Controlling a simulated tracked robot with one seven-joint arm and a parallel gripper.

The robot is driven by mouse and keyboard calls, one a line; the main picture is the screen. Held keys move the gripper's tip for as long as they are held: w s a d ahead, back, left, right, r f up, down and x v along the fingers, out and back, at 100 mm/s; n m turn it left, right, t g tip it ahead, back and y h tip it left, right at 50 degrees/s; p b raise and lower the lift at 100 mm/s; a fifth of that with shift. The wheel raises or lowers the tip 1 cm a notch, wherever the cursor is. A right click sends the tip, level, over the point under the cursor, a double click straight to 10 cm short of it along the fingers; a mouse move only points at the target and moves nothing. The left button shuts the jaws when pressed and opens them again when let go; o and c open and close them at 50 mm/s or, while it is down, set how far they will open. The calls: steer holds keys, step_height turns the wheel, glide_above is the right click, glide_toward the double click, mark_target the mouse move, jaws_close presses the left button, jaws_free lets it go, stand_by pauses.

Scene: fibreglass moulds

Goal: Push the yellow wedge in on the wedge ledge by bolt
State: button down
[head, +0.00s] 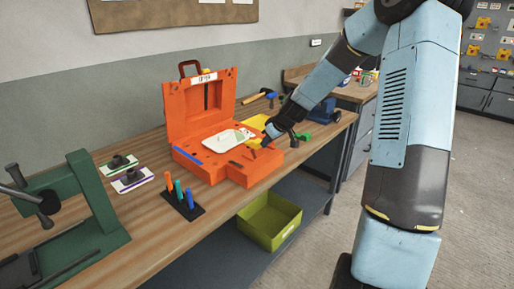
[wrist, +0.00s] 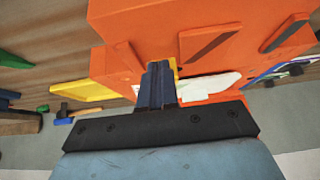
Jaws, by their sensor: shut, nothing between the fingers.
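The orange mould (head: 240,172) stands open on the bench, its lid (head: 178,108) raised behind it. My gripper (head: 267,141) is low at the right side of the mould, its fingers shut and empty. In the wrist view the shut fingers (wrist: 157,70) reach the orange mould wall (wrist: 135,32). A small yellow piece (wrist: 175,66) shows just beside the fingertips, partly hidden by them; it may be the yellow wedge. Whether the fingers touch it I cannot tell. The ledge and the bolt cannot be made out clearly.
A white tray (head: 217,142) lies on the mould. A yellow panel (head: 257,122) and a hammer (head: 258,97) lie behind my gripper. A holder (head: 183,207) with coloured sticks stands in front. A green clamp frame (head: 90,195) is at left. A green bin (head: 268,222) sits below.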

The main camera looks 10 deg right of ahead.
steer(key=shift+v, duration=2.05)
steer(key=s+a+r+m+h, duration=0.1)
steer(key=s+r+m+h, duration=0.1)
steer(key=s+r, duration=0.65)
steer(key=s+a+r+m+h, duration=0.15)
steer(key=s+r, duration=0.35)
steer(key=s, duration=0.6)
steer(key=s+d+r+m, duration=0.1)
steer(key=s+r+m, duration=0.1)
steer(key=s, duration=0.7)
steer(key=s+d+r+m, duration=0.1)
steer(key=s+r, duration=0.2)
steer(key=s, duration=0.6)
steer(key=shift+s+d+m, duration=0.15)
steer(key=shift+d+m, duration=0.15)
steer(key=shift+m, duration=0.05)
